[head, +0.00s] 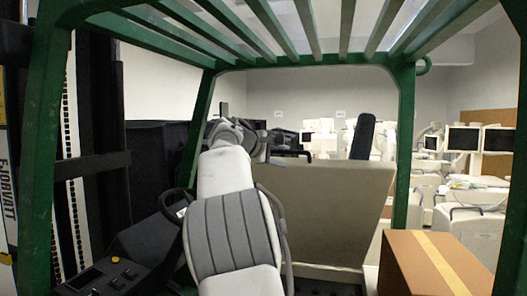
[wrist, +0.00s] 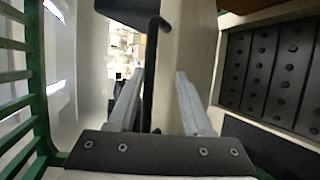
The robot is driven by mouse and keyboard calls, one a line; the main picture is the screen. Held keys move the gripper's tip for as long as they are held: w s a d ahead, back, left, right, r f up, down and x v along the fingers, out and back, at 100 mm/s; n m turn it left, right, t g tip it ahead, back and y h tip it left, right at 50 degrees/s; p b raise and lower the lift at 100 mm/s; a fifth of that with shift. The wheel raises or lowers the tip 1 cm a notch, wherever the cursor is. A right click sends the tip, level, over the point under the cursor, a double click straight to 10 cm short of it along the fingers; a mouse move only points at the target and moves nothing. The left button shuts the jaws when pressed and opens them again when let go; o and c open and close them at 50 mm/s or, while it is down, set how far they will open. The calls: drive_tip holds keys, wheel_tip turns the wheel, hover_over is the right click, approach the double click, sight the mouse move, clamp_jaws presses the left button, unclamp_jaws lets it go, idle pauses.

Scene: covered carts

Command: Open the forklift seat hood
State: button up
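The seat hood (head: 330,205) is a large beige panel in the middle of the head view, inside the green forklift frame. A dark seat back (head: 363,137) rises behind its upper edge. The beige surface also shows in the wrist view (wrist: 190,45), close beyond the fingers. My gripper (wrist: 158,85) is open in the wrist view, its two pale fingers apart. A thin black bar (wrist: 149,75) with a bent top runs between them; I cannot tell whether the fingers touch it. In the head view my arm hides the gripper. How far the hood is raised is unclear.
Green frame posts (head: 403,150) and roof bars (head: 300,25) enclose the space. A steering wheel (head: 175,205) and control console (head: 110,275) stand at left. A cardboard box (head: 435,265) sits at lower right. A dark studded panel (wrist: 270,75) lies right in the wrist view.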

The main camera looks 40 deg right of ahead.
drive_tip(key=b+v, duration=0.3)
drive_tip(key=v, duration=1.3)
drive_tip(key=shift+a, duration=0.15)
drive_tip(key=shift+s, duration=0.1)
drive_tip(key=s+a+f+m+y+b, duration=0.1)
drive_tip(key=s+a+f+y, duration=0.3)
drive_tip(key=s+a+f, duration=0.4)
drive_tip(key=s+a+f+m+t+y+b, duration=0.1)
drive_tip(key=s+a+f+y, duration=0.4)
drive_tip(key=f, duration=1.2)
drive_tip(key=s+a+f+m+t+y+b, duration=0.1)
drive_tip(key=s+a+f+y, duration=0.4)
drive_tip(key=s+a+f, duration=0.6)
drive_tip(key=s+f+m, duration=0.1)
drive_tip(key=s+f, duration=0.1)
drive_tip(key=s, duration=0.1)
drive_tip(key=shift+a+b, duration=0.4)
drive_tip(key=shift+s+d+m, duration=0.1)
drive_tip(key=shift+d+m, duration=0.05)
drive_tip(key=shift+m, duration=0.15)
